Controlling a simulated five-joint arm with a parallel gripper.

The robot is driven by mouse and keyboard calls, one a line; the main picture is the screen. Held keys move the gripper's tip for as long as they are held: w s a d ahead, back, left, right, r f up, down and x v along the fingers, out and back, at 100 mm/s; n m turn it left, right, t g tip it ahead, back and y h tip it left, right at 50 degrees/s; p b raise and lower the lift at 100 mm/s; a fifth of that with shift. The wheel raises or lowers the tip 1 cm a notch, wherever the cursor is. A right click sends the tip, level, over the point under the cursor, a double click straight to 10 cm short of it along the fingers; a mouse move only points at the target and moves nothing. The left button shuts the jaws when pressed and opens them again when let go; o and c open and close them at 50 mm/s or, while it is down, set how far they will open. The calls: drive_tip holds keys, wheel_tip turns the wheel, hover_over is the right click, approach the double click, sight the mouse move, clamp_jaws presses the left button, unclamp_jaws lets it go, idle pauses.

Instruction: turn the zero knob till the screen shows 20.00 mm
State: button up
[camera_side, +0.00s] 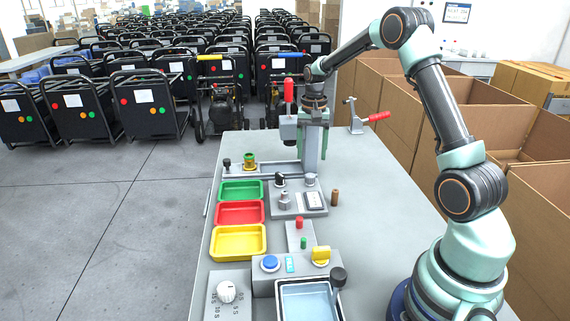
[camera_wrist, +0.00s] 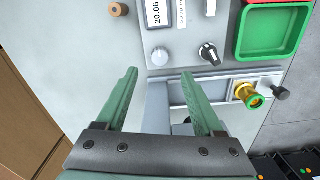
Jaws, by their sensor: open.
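The small screen (camera_wrist: 155,12) on the grey gauge unit (camera_wrist: 181,20) reads 20.06 in the wrist view. Below it on the unit's face are a plain light-grey knob (camera_wrist: 160,56) and a black-and-white pointer knob (camera_wrist: 209,53). I cannot tell from markings which is the zero knob. My gripper (camera_wrist: 159,74) is open, its green fingers apart and empty. In that view the grey knob lies just past the gap between the fingertips, with no contact seen. In the side view the screen (camera_side: 314,200) is too small to read, and the grey knob (camera_side: 310,179) is at the unit's far edge.
A press stand with a red-handled lever (camera_side: 289,92) stands behind the unit, close to my arm's end. Green (camera_side: 240,181), red and yellow trays lie to the left. A brown peg (camera_side: 334,197) stands on the right. The bench's right side is mostly clear, with cardboard boxes beyond.

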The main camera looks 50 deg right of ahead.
sight(310, 175)
wheel_tip(310, 175, down, 7)
drive_tip(key=shift+f, duration=0.1)
idle(0.3)
clamp_jaws()
